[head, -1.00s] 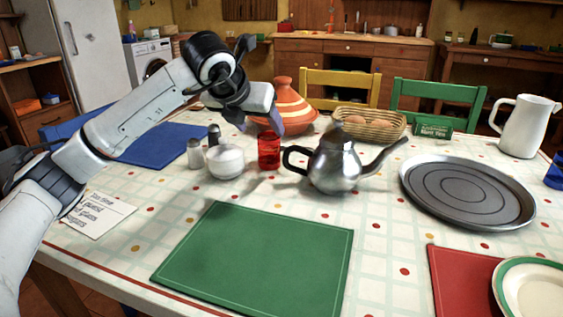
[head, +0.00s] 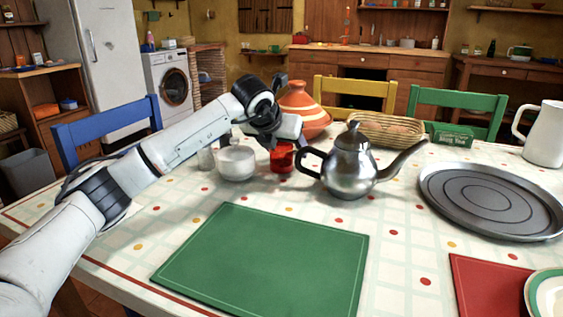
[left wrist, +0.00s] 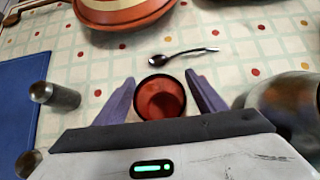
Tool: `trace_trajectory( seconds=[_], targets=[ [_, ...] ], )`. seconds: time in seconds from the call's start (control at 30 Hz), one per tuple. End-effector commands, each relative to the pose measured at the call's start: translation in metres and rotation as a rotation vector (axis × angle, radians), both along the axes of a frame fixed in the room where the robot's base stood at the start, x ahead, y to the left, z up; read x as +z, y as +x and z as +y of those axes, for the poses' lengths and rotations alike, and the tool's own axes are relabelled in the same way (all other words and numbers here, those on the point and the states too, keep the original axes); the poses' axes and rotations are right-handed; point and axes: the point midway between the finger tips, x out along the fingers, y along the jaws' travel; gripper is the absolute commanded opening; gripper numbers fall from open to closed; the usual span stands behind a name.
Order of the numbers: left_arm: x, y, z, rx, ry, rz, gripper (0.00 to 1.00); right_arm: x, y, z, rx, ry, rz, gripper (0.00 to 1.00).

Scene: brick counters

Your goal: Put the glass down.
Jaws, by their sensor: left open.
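The red glass (head: 281,160) stands upright on the checked tablecloth, just left of the metal teapot (head: 350,165). In the left wrist view the glass (left wrist: 160,97) is seen from above, its open rim facing up. My left gripper (left wrist: 163,92) is open, with one purple finger on each side of the glass. Small gaps show between the fingers and the glass, so it is not gripped. In the head view my left gripper (head: 284,142) hides part of the glass's top. My right gripper is in neither current view.
The teapot is close on the right. A white bowl (head: 237,163) and shakers, one a dark shaker (left wrist: 55,95), are close on the left. A striped tagine (head: 305,112) and a spoon (left wrist: 183,53) lie beyond. The green placemat (head: 265,260) in front is bare.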

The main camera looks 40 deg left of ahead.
Motion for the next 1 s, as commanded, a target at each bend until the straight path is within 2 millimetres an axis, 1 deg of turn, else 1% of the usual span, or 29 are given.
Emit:
trace_trajectory(
  seconds=[0.23, 0.47, 0.5, 0.53, 0.77, 0.87, 0.9, 0.97, 1.0],
  targets=[
    [-0.001, 0.002, 0.000, -0.001, 0.000, -0.001, 0.64, 0.000, 0.000, 0.000, 0.002, 0.000, 0.001, 0.47],
    [-0.001, 0.001, 0.000, -0.001, -0.001, 0.000, 0.25, 0.000, 0.000, 0.000, 0.002, 0.000, 0.001, 0.47],
    [-0.001, 0.001, 0.000, -0.001, -0.001, 0.000, 0.19, 0.000, 0.000, 0.000, 0.002, 0.000, 0.001, 0.47],
    [0.000, 0.001, 0.000, -0.001, 0.000, -0.002, 0.17, 0.000, 0.000, 0.000, 0.001, 0.000, 0.000, 0.47],
    [0.002, 0.002, 0.000, 0.000, -0.001, -0.002, 0.17, 0.001, 0.000, 0.000, 0.001, -0.001, 0.000, 0.47],
    [0.014, 0.002, 0.000, 0.000, -0.002, -0.006, 0.17, 0.006, 0.002, -0.001, -0.004, 0.001, -0.009, 0.47],
    [0.020, 0.002, 0.000, -0.001, -0.002, -0.006, 0.17, 0.009, 0.003, -0.001, -0.008, 0.000, -0.015, 0.47],
    [0.033, 0.002, 0.000, 0.000, -0.003, -0.006, 0.17, 0.007, -0.001, -0.005, -0.028, 0.002, -0.018, 0.47],
    [0.042, 0.002, 0.000, -0.001, -0.002, -0.007, 0.17, 0.007, -0.004, -0.007, -0.036, 0.003, -0.019, 0.47]
  ],
)
